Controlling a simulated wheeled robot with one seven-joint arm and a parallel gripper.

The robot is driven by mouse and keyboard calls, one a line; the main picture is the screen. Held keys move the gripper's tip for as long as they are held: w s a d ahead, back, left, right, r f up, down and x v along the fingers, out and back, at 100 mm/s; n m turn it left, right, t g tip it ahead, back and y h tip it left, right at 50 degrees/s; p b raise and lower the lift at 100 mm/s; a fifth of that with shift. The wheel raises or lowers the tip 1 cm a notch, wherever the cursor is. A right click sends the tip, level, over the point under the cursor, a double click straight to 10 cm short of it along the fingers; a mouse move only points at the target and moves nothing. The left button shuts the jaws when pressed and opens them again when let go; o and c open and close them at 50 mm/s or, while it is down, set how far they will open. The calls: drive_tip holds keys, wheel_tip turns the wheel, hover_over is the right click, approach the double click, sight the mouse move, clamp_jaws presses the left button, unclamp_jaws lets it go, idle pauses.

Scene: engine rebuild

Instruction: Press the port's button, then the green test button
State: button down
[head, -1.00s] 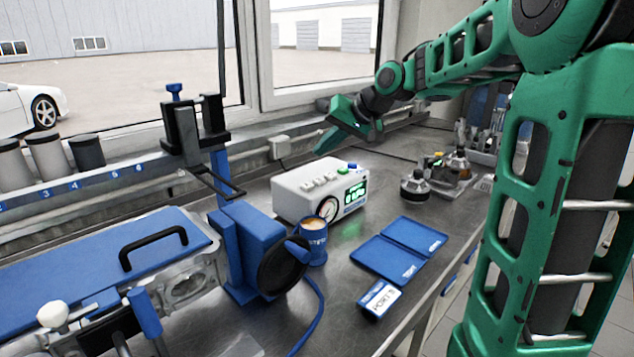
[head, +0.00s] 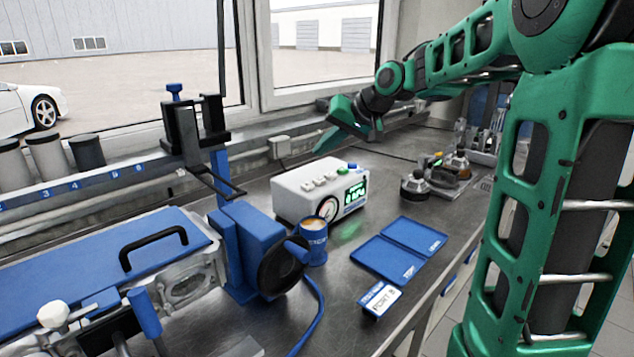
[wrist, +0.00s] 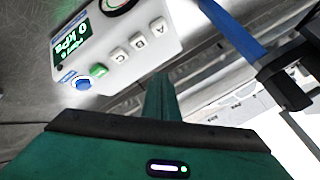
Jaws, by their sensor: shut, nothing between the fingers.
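The white test box (head: 300,200) stands mid-bench, with a lit green display (head: 355,193) and a round gauge (head: 328,210). In the wrist view the display (wrist: 70,38) seems to read 0 kPa. On top are white buttons lettered A (wrist: 158,27), B (wrist: 137,42) and C (wrist: 118,55), then the green button (wrist: 98,70) and a blue button (wrist: 82,84). A label card (head: 380,299) on the bench reads PORT and a letter, probably B. My gripper (head: 325,143) is shut and empty, above and behind the box, apart from it; its fingers (wrist: 160,100) also show in the wrist view.
A blue mug (head: 314,245) of coffee stands in front of the box. Metal parts (head: 415,187) sit right of the box. The window ledge runs behind.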

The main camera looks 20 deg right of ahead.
sight(345, 171)
idle(0.3)
drive_tip(key=w+d+r+m+h, duration=0.1)
drive_tip(key=d+m+h, duration=0.1)
drive_tip(key=d+m, duration=0.1)
drive_tip(key=w+d+r+m+t+h, duration=0.1)
drive_tip(key=w+d+r+m+h, duration=0.1)
drive_tip(key=d, duration=0.3)
drive_tip(key=shift+w+d+r+m+h, duration=0.15)
drive_tip(key=shift+d+r+m+h, duration=0.15)
drive_tip(key=shift+m, duration=0.2)
drive_tip(key=shift+f, duration=4.4)
drive_tip(key=shift+f, duration=0.1)
drive_tip(key=shift+f, duration=0.25)
